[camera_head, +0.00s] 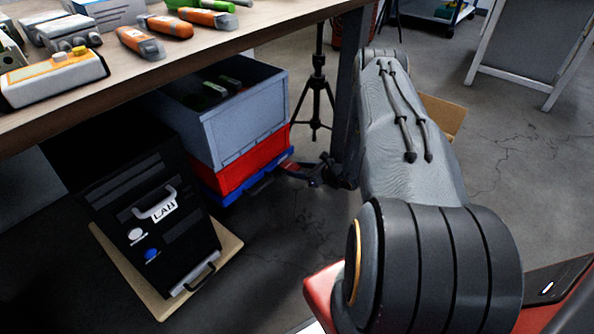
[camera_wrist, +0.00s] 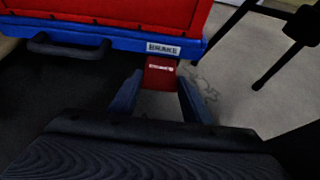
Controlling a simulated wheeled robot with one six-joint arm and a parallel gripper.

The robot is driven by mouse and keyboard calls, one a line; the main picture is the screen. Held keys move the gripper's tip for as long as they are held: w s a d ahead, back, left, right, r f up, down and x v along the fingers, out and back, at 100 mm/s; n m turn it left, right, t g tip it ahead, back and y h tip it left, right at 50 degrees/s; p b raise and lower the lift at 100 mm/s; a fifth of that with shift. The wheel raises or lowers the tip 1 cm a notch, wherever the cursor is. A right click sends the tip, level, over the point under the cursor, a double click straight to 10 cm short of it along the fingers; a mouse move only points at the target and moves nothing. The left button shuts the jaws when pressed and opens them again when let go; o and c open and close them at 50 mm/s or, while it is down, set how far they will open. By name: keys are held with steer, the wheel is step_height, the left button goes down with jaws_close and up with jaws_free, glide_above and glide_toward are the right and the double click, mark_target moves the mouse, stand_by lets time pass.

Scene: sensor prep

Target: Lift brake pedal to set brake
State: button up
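The brake pedal (camera_wrist: 160,74) is a small red tab with a pale mark, under a "BRAKE" label (camera_wrist: 163,49) on the edge of a blue dolly (camera_wrist: 120,41). In the head view the pedal (camera_head: 287,164) shows small at the dolly's right corner, by my gripper (camera_head: 300,170). In the wrist view my gripper (camera_wrist: 160,84) is open, with its two dark fingers apart. One fingertip is on each side of the pedal's lower part. I cannot tell whether either finger touches it. The pedal's underside is hidden.
The dolly carries a red crate (camera_head: 238,172) and a grey crate (camera_head: 236,135) under the wooden workbench (camera_head: 215,47). A black LAB case (camera_head: 185,225) stands at left. A tripod (camera_head: 317,90) stands behind my gripper. Grey floor (camera_head: 285,235) lies clear in front of the dolly.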

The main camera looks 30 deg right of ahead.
steer(key=o, duration=0.4)
steer(key=shift+s+a+f, duration=0.1)
steer(key=shift+a, duration=0.1)
steer(key=shift+c, duration=0.2)
steer(key=shift+o, duration=0.3)
steer(key=shift+d, duration=0.1)
steer(key=p+v, duration=0.3)
steer(key=v, duration=0.4)
steer(key=shift+s+d, duration=0.2)
steer(key=shift+s, duration=0.1)
